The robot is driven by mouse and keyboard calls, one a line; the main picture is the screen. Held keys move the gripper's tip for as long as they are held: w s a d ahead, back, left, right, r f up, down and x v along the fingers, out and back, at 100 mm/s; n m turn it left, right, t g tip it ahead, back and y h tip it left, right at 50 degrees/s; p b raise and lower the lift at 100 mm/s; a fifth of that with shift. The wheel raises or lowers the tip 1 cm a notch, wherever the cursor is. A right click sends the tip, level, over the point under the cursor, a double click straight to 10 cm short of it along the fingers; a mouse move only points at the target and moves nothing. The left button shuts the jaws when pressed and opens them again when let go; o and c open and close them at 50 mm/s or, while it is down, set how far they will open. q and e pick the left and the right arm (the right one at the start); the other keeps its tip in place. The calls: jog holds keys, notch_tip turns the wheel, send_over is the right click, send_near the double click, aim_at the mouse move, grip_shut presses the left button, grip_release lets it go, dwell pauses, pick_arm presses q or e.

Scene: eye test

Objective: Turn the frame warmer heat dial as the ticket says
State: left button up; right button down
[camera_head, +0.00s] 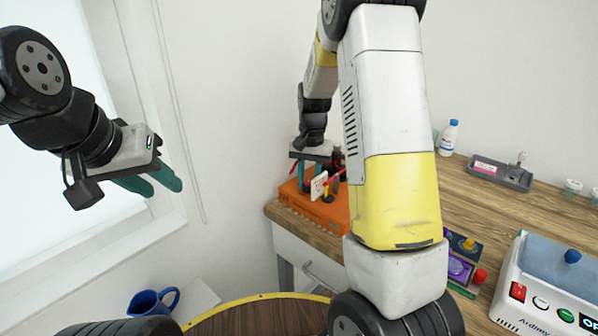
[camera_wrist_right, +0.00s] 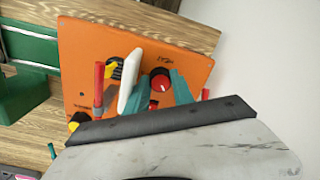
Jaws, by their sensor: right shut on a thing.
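The frame warmer appears to be the orange box (camera_head: 335,213) on the wooden counter, and it fills much of the right wrist view (camera_wrist_right: 85,50). Its red dial (camera_wrist_right: 160,81) has a white pointer mark. My right gripper (camera_wrist_right: 159,88) has its teal fingers on either side of this dial, shut on it. In the head view the right gripper (camera_head: 315,176) is over the box, with the dial mostly hidden. A white upright piece (camera_wrist_right: 131,80) stands beside the dial. My left gripper (camera_head: 150,182) is open and empty in the air at left. No readable ticket shows.
Red upright rods (camera_wrist_right: 99,85) stand close to the fingers. A white-and-blue device (camera_head: 548,285) with buttons is at right on the counter (camera_head: 480,200). A bottle (camera_head: 449,138) and grey tray (camera_head: 500,172) stand at the back. A blue mug (camera_head: 153,302) is at lower left.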

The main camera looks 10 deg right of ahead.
aim_at(310, 184)
jog(key=shift+m, duration=0.6)
jog(key=shift+r, duration=0.1)
jog(key=c, duration=1.1)
grip_release()
jog(key=shift+d+r, duration=0.1)
jog(key=shift+r, duration=3.75)
jog(key=shift+s+r, duration=0.1)
